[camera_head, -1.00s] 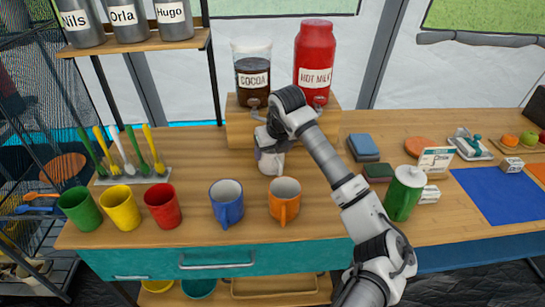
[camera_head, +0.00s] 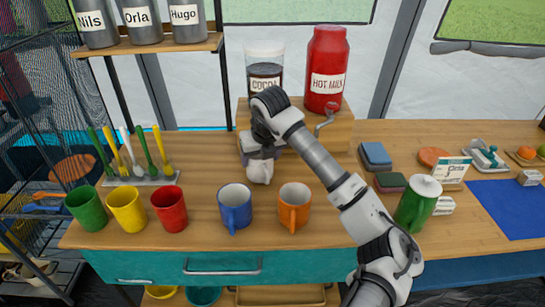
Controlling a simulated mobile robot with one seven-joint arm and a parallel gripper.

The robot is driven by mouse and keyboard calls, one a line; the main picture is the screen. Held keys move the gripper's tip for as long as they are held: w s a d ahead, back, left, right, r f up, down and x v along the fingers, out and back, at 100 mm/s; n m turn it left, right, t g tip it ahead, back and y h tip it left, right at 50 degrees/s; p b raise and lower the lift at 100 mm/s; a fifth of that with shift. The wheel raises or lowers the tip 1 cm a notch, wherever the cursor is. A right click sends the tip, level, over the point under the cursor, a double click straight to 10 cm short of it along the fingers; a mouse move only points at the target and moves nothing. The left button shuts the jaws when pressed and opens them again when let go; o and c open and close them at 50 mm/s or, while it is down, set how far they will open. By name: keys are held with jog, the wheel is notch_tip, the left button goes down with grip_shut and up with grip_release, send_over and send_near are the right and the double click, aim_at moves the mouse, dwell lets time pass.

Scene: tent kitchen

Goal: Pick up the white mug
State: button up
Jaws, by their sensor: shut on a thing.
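The white mug (camera_head: 260,171) shows below the wrist of my gripper (camera_head: 258,157), in front of the wooden dispenser stand. My gripper points down and is shut on the mug. The fingers and the upper part of the mug are mostly hidden by my wrist. I cannot tell whether the mug's base touches the counter.
Blue (camera_head: 235,208) and orange (camera_head: 294,207) mugs stand in front, with red (camera_head: 170,207), yellow (camera_head: 126,208) and green (camera_head: 86,208) cups to the left. Cocoa (camera_head: 265,74) and hot milk (camera_head: 326,72) dispensers stand behind. A green canister (camera_head: 418,204) stands right of my arm.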

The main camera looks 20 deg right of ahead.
jog(key=shift+a, duration=0.9)
notch_tip(320, 180, up, 14)
jog(key=b, duration=0.1)
jog(key=shift+b, duration=0.35)
jog(key=shift+d+f, duration=0.1)
dwell(2.5)
